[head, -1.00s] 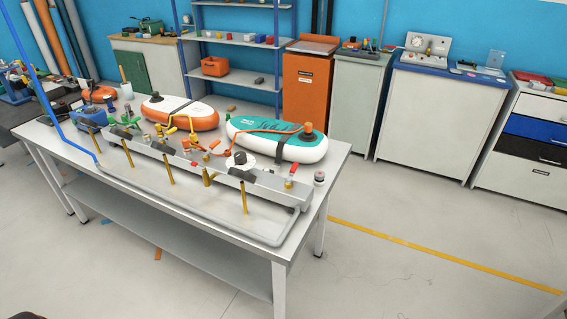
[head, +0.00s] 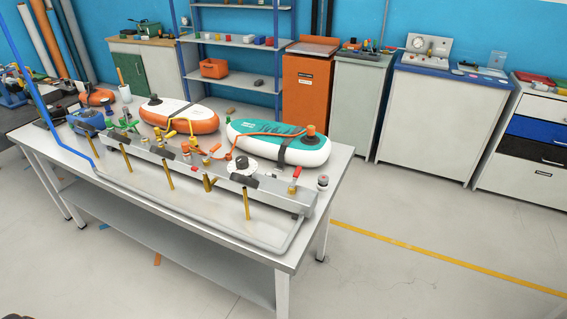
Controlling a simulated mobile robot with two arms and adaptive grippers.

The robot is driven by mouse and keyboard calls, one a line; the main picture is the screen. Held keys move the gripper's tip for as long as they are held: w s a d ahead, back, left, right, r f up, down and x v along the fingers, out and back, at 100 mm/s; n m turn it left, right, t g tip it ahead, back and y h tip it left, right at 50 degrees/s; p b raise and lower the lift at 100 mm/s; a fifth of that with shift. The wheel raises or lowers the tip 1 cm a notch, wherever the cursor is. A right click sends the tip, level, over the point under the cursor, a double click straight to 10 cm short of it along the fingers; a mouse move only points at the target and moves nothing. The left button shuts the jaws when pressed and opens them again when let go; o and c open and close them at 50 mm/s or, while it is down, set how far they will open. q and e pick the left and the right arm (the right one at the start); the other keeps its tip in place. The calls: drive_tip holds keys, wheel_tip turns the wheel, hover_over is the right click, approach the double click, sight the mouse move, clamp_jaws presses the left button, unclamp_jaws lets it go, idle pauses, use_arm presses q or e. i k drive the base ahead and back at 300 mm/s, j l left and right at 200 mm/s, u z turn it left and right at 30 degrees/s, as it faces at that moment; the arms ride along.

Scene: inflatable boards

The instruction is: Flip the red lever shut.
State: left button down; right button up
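A small red lever (head: 297,172) stands up, slightly tilted, on a brass valve at the right end of a long grey manifold (head: 225,184) on the metal table. It is too small to tell its exact setting. A teal and white inflatable board (head: 300,150) and an orange and white board (head: 195,118) lie behind the manifold. Neither of my grippers is in view.
The metal table (head: 185,213) has a grey pipe along its front edge and a blue pipe rising at its left. Cabinets line the back wall. The floor (head: 420,235) right of the table is clear.

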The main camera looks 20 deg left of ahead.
sight(299, 169)
drive_tip(key=i+j, duration=0.2)
drive_tip(key=j, duration=0.2)
drive_tip(key=i+j, duration=0.2)
drive_tip(key=j, duration=0.2)
drive_tip(key=i+j, duration=0.2)
drive_tip(key=j, duration=0.2)
